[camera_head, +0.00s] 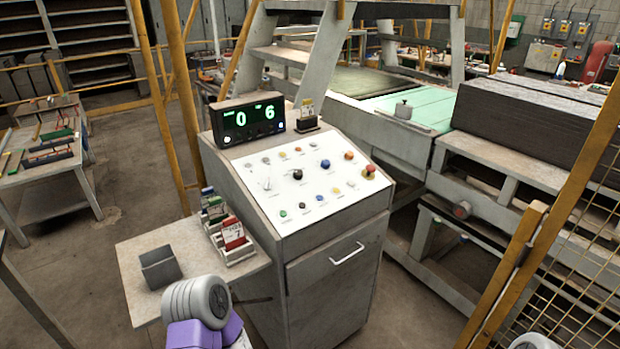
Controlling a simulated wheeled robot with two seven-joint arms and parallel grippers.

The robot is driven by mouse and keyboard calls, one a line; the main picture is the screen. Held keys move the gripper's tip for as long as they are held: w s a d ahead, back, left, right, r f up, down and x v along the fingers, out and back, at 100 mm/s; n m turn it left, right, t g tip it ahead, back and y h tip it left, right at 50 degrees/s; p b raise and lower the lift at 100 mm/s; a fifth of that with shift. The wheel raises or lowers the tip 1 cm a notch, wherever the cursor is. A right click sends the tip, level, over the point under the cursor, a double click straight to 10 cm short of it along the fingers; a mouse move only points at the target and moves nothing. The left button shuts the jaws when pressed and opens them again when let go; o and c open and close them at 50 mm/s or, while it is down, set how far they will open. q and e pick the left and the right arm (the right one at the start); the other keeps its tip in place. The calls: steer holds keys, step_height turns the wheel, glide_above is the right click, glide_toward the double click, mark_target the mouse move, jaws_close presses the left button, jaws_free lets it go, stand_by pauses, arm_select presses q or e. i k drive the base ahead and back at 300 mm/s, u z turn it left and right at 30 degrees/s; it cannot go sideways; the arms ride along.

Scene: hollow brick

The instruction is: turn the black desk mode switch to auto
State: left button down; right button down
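The control desk (330,277) stands in the middle with a sloped white panel of knobs, buttons and lamps. A black round knob (298,174), which looks like the mode switch, sits near the panel's middle. Its pointer direction and labels are too small to read. My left arm (200,300) shows at the bottom, grey and purple, in front of the desk's side shelf and well short of the knob. Only a small grey tip of my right arm (533,342) shows at the bottom right edge. I cannot make out either gripper's fingers.
A black display (248,119) reading 0 and 6 stands on the desk's top left. A red mushroom button (369,172) is at the panel's right. The side shelf (140,257) holds a dark box (160,268) and a card rack (235,252). A yellow mesh fence (560,230) closes the right.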

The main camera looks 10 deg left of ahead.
mark_target(297, 173)
steer(key=z, duration=1.1)
steer(key=i, duration=1.25)
steer(key=u, duration=3.15)
